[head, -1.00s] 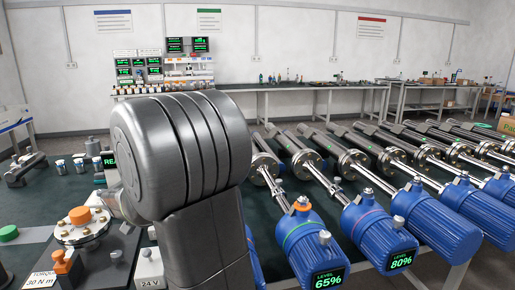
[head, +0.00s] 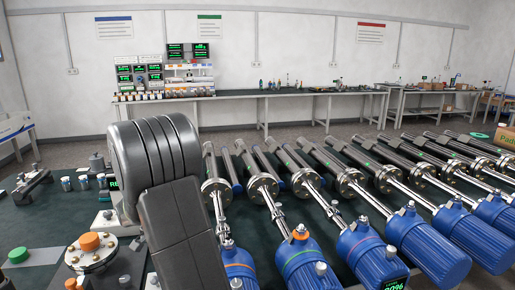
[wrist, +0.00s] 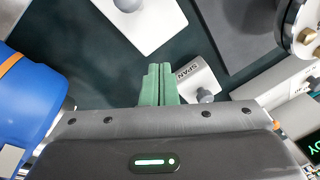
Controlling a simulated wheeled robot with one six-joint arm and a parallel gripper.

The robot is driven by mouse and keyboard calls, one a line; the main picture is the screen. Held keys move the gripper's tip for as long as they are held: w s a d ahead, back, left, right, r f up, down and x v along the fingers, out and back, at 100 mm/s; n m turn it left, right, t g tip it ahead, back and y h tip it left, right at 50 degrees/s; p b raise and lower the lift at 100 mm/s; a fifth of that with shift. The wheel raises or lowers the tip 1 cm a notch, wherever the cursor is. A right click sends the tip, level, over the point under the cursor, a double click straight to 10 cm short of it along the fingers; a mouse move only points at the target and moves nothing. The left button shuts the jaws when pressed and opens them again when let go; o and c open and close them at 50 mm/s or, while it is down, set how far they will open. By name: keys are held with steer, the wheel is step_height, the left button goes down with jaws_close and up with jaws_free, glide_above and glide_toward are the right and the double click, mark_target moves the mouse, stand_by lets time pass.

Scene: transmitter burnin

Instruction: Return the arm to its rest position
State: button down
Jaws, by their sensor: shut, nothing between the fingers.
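My gripper (wrist: 160,84) shows in the wrist view with its two green fingertips pressed together and nothing between them. It points down over the dark green bench top (wrist: 120,62). A white block with a grey knob (wrist: 143,25) lies just beyond the fingertips, and a smaller white block marked SPAN (wrist: 199,78) lies just to their right. I cannot tell how high the fingers are above them. In the head view my grey arm fills the lower middle and hides the gripper.
Blue transmitters (head: 370,250) with long metal probes lie in a row on the right. At lower left are a round flange fixture with an orange cap (head: 90,242) and a green button (head: 18,255). A blue body (wrist: 28,95) is close at the wrist view's left edge.

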steer(key=shift+s+a+f+g+p, duration=0.2)
steer(key=shift+g+p, duration=0.6)
steer(key=shift+p, duration=1.4)
steer(key=shift+w+f, duration=0.2)
steer(key=shift+f, duration=0.1)
steer(key=shift+g, duration=0.3)
